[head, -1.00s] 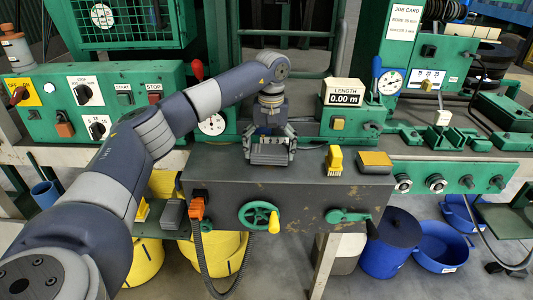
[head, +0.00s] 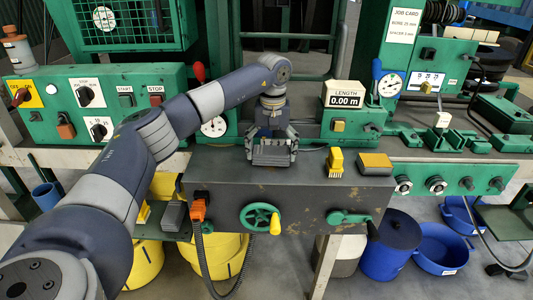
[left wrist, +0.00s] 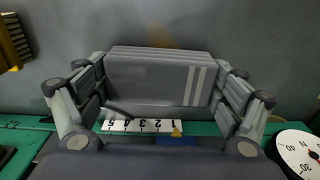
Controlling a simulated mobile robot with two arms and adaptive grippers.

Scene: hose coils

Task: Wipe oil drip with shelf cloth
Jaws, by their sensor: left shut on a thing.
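My left gripper (head: 271,152) is over the back part of the dark grey machine top (head: 225,168), left of the length display. It is shut on a folded grey cloth (left wrist: 150,82) with white stripes, clear in the left wrist view. In the head view the cloth is hard to tell from the fingers. A faint brownish smear (left wrist: 160,38) shows just beyond the cloth in the left wrist view; I cannot tell whether it is the oil drip. I cannot tell whether the cloth touches the surface. My right gripper is not in view.
A yellow brush (head: 336,162) and a yellow-topped block (head: 375,162) sit right of the gripper. The length display (head: 345,94) and a round gauge (head: 214,126) stand behind. A green handwheel (head: 260,217) is on the front. The top's left part is clear.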

